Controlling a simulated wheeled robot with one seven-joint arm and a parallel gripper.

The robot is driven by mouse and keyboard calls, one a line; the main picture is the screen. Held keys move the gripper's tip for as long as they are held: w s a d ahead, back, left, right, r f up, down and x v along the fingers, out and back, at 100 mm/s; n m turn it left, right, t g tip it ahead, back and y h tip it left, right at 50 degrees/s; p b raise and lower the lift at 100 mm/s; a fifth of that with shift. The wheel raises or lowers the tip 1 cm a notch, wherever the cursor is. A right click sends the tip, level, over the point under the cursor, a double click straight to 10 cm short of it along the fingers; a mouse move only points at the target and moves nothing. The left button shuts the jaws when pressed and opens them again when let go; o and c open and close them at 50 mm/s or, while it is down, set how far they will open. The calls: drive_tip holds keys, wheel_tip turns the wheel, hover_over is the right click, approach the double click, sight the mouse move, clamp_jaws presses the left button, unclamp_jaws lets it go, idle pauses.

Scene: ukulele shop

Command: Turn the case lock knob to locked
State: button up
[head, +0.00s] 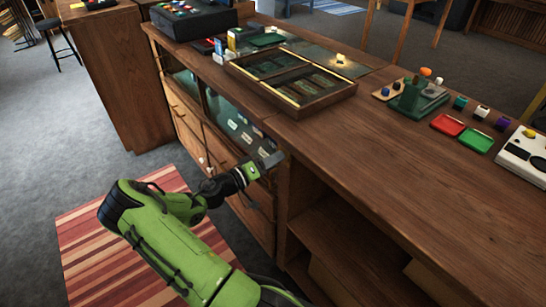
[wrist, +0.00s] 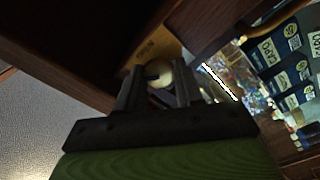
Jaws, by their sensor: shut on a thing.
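The case lock knob (wrist: 160,73) is a pale, rounded knob in the wrist view, in front of a tan plate (wrist: 149,47) with small dark lettering that I cannot read. My gripper (wrist: 158,88) is shut on the knob, with one finger on each side of it. A dark slot or bar shows at the knob's left; I cannot tell which setting it marks. In the head view my gripper (head: 270,161) reaches the front of the glass-fronted counter case (head: 232,122) at its right end, and the knob is hidden there.
The wooden counter top (head: 400,160) overhangs close above my gripper. Blue labelled packets (wrist: 285,75) stand behind the glass at right in the wrist view. Drawers with pulls (head: 185,115) lie left of my arm. A striped rug (head: 90,245) covers the floor below.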

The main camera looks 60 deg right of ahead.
drive_tip(key=shift+f+n+p, duration=0.15)
drive_tip(key=shift+n+p, duration=1.55)
drive_tip(key=shift+n, duration=2)
drive_tip(key=o, duration=1)
drive_tip(key=shift+w, duration=0.1)
drive_tip(key=p+v, duration=0.1)
drive_tip(key=v, duration=1.4)
drive_tip(key=shift+a+p, duration=0.3)
drive_tip(key=shift+a, duration=0.1)
